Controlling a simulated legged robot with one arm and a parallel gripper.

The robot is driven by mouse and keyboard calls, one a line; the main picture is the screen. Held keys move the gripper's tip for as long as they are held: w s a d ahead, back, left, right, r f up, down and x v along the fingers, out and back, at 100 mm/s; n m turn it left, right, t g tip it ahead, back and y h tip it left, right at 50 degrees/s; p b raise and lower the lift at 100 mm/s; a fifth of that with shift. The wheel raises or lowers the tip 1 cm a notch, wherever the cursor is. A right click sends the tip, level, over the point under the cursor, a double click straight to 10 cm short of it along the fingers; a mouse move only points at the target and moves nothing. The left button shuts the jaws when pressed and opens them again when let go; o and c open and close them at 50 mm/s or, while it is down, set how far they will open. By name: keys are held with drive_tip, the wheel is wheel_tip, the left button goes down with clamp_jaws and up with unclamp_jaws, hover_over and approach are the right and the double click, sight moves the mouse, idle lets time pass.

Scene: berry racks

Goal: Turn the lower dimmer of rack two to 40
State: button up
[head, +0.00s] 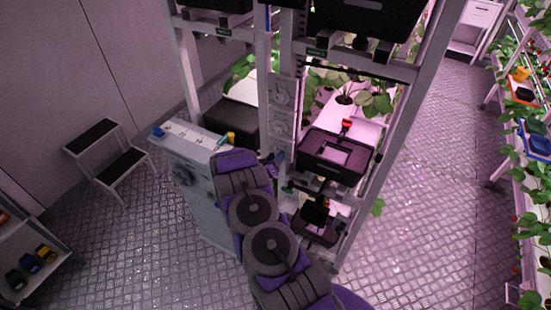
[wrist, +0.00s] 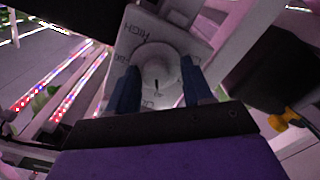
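In the wrist view a round grey dimmer knob (wrist: 158,68) with a short dark pointer mark sits on a light plate (wrist: 128,42). The word HIGH is readable on the plate; the other markings are too small to read surely. My gripper (wrist: 161,72) has its two blue fingers apart, one on each side of the knob. I cannot tell whether they touch it. In the head view my gripper (head: 274,160) is at the rack's grey post (head: 281,100), low on it. Dials show faintly higher on that post; the knob at my gripper is hidden there.
A black tray (head: 334,158) on a rack shelf is close right of my gripper. A grey cabinet (head: 187,177) with a yellow item (head: 231,137) stands left. A step stool (head: 108,157) is farther left. Open floor (head: 420,220) lies right.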

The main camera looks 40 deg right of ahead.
drive_tip(key=shift+o, duration=0.5)
drive_tip(key=shift+s+r, duration=0.1)
drive_tip(key=v, duration=1.7)
drive_tip(key=shift+a, duration=0.2)
